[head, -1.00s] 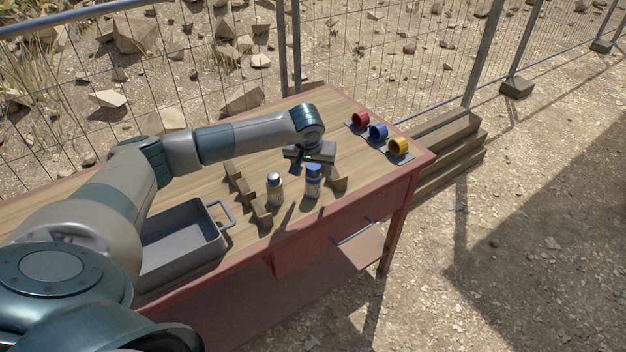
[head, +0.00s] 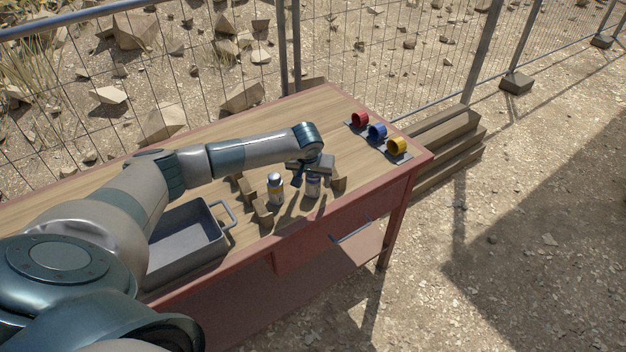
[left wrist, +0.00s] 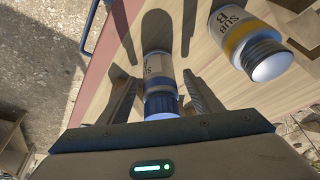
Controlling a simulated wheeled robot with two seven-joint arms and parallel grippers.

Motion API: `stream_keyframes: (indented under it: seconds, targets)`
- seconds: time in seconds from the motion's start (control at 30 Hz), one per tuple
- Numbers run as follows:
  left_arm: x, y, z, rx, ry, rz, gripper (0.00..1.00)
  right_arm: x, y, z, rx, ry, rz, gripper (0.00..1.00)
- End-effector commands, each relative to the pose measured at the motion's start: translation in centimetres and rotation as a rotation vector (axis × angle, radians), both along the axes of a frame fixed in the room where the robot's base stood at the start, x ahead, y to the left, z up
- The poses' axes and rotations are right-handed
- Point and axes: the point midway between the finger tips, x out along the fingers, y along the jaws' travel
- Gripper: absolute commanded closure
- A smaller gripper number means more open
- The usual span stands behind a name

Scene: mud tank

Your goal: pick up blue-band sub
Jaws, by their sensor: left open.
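The blue-band sub (head: 313,188) is a small white bottle with a blue top, standing upright near the table's front edge. My left gripper (head: 311,174) is right over it, pointing down and partly hiding its top. In the left wrist view the bottle (left wrist: 160,75) lies between my two open fingers (left wrist: 162,92), with a gap on each side. A second bottle (head: 275,188), with a yellow band, stands just to its left. It also shows in the left wrist view (left wrist: 243,42), labelled "SUB B". My right gripper is not in view.
Wooden blocks (head: 262,212) stand left of the bottles, and another block (head: 339,179) stands close on the right. A grey tray (head: 222,238) is at the left.

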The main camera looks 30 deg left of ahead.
Motion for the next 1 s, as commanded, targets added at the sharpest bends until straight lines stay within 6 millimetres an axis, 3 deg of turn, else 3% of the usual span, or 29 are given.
stream_keyframes:
  seconds: [0.43, 0.67, 1.0]
  targets:
    - [0.01, -0.01, -0.03, 0.000, 0.000, -0.001, 0.41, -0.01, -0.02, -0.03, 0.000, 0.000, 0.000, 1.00]
    - [0.00, -0.01, -0.02, 0.000, 0.000, -0.001, 0.96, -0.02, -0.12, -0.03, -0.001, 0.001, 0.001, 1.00]
    - [0.11, 0.02, 0.29, 0.000, -0.003, 0.000, 0.97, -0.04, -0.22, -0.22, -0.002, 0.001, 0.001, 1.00]
